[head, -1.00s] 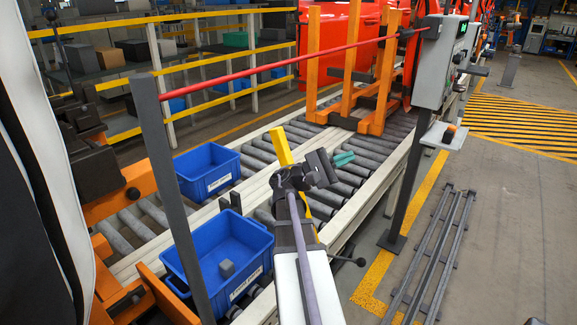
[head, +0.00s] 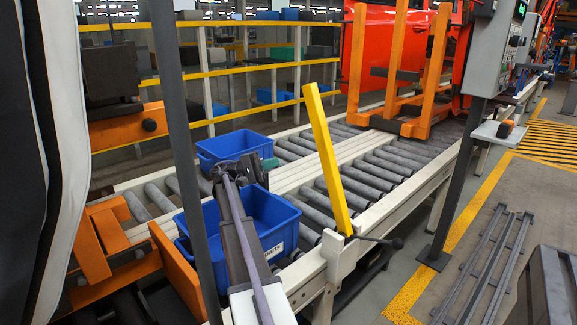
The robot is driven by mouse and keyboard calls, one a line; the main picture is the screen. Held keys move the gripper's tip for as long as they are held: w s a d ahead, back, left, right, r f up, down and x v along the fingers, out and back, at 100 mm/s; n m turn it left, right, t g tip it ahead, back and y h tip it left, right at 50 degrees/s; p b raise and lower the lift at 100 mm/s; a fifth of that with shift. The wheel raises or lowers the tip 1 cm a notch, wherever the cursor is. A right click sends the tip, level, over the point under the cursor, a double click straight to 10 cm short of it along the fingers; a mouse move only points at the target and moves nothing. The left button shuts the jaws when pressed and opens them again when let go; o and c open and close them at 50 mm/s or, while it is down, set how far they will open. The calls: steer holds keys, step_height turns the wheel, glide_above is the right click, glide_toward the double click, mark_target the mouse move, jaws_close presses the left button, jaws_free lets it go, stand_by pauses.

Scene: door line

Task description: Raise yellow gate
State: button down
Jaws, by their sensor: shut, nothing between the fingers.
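The yellow gate (head: 327,155) is a flat yellow bar at the near rail of the roller conveyor. It stands steeply up from the rail, its top tilted to the left, and its whole length shows. A black lever (head: 378,240) sticks out to the right at its foot. My gripper (head: 267,163), with teal at its tip, is to the left of the gate in the picture, apart from it. It shows in front of the blue bins and appears empty. Its fingers are small and partly hidden by the wrist.
Two blue bins, a far one (head: 228,146) and a near one (head: 275,222), sit on the conveyor (head: 385,165). A dark post (head: 178,130) stands at the left. A grey control box (head: 492,50) on a post and an orange rack (head: 412,80) are to the right.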

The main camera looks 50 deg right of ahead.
mark_target(327, 152)
steer(key=s+a+r+p+x, duration=0.1)
steer(key=a+p+x, duration=0.1)
steer(key=x, duration=1)
steer(key=shift+s+p, duration=0.3)
steer(key=shift+p, duration=0.6)
steer(key=shift+a, duration=0.1)
steer(key=s+r+p, duration=0.1)
steer(key=s, duration=0.1)
steer(key=s+a+r+p, duration=0.1)
steer(key=s, duration=0.1)
steer(key=s+r+p, duration=0.1)
steer(key=s, duration=0.2)
steer(key=shift+a+r, duration=0.1)
steer(key=shift+a, duration=0.15)
steer(key=shift+w, duration=0.1)
